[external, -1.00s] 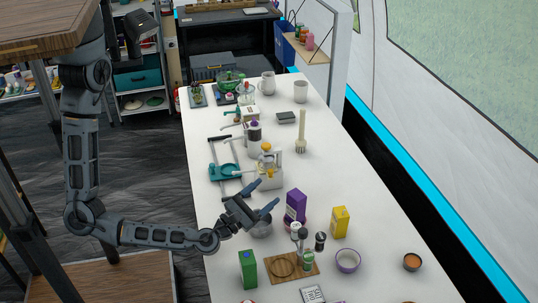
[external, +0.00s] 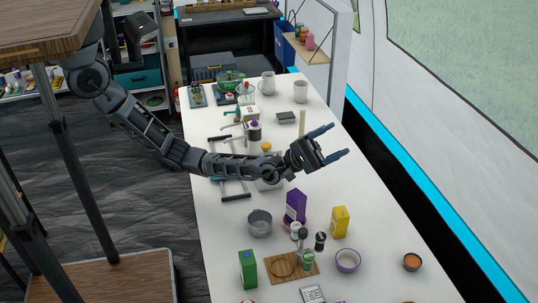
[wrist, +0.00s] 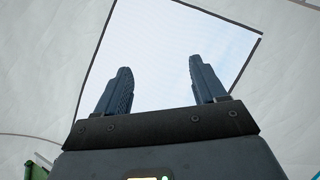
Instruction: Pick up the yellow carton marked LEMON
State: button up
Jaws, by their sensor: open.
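The yellow carton (external: 340,221) stands upright on the white table in the external view, right of the purple carton (external: 296,206). Its lettering is too small to read. My gripper (external: 340,141) is open and empty above the table, farther back than the yellow carton and apart from it. In the wrist view my gripper (wrist: 160,85) shows two spread fingers against the tent wall and a pale window, with no carton in sight.
Near the yellow carton are a purple-rimmed bowl (external: 348,261), a dark-topped shaker (external: 320,241) and a grey pot (external: 259,223). A green carton (external: 248,269) stands at the front left.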

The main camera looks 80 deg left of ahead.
jog(key=w+d+r+m+g+h+b, duration=0.2)
jog(key=d+r+m+g+h, duration=0.4)
jog(key=d, duration=0.3)
jog(key=w+d+f+m+g+h+b, duration=0.1)
jog(key=w+d+f+m+g+b, duration=0.1)
jog(key=w+f+m+g+b, duration=0.5)
jog(key=w+a+f+m+y+b, duration=0.2)
jog(key=w+a+f+m+y, duration=0.25)
jog(key=a+m, duration=0.35)
jog(key=w+a+f+m+y+b, duration=0.25)
jog(key=w+a+m, duration=0.3)
jog(key=a, duration=0.45)
jog(key=m+g+p, duration=0.1)
jog(key=m+g, duration=0.6)
jog(key=g, duration=0.3)
send_near(343, 222)
jog(key=shift+s+d+f, duration=0.15)
jog(key=shift+d+f, duration=0.4)
jog(key=shift+f, duration=0.1)
jog(key=shift+x, duration=0.9)
jog(key=shift+r+b+x, duration=0.15)
jog(key=shift+b+x, duration=0.05)
jog(key=shift+x, duration=1.25)
jog(key=shift+r+b+x, duration=0.1)
jog(key=shift+b+x, duration=0.1)
jog(key=shift+x, duration=1.3)
jog(key=shift+d, duration=0.1)
jog(key=shift+c, duration=0.5)
